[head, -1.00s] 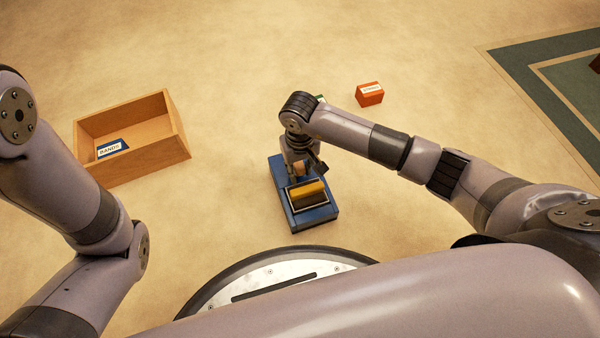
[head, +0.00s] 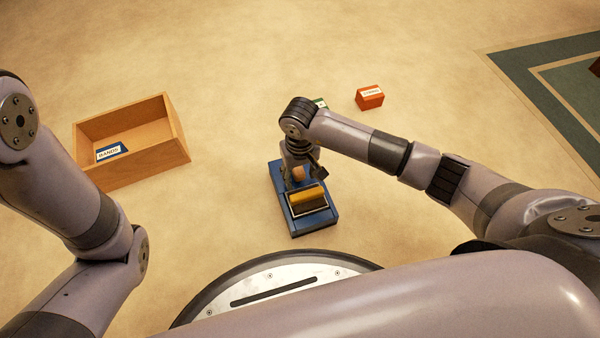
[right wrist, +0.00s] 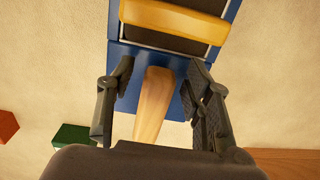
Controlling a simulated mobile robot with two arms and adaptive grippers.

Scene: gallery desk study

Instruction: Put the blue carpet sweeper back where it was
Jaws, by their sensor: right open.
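The blue carpet sweeper (head: 329,217) lies on the floor just in front of my base, with a yellow bar (head: 308,194) across its dark top opening. In the right wrist view the sweeper's blue body (right wrist: 228,22) fills the top, and its wooden handle (right wrist: 154,100) points toward my palm. My right gripper (right wrist: 160,72) is open, with one finger on each side of the handle and a visible gap on both sides. In the head view this gripper (head: 298,176) is over the sweeper's far end. My left arm shows at the left, but its gripper is out of view.
An open wooden box (head: 150,165) stands at the left, with a blue item labelled BANDS (head: 110,152) inside. A small orange-red box (head: 370,97) and a partly hidden green one (head: 320,103) lie beyond my right arm. A green-bordered rug (head: 560,105) is at right.

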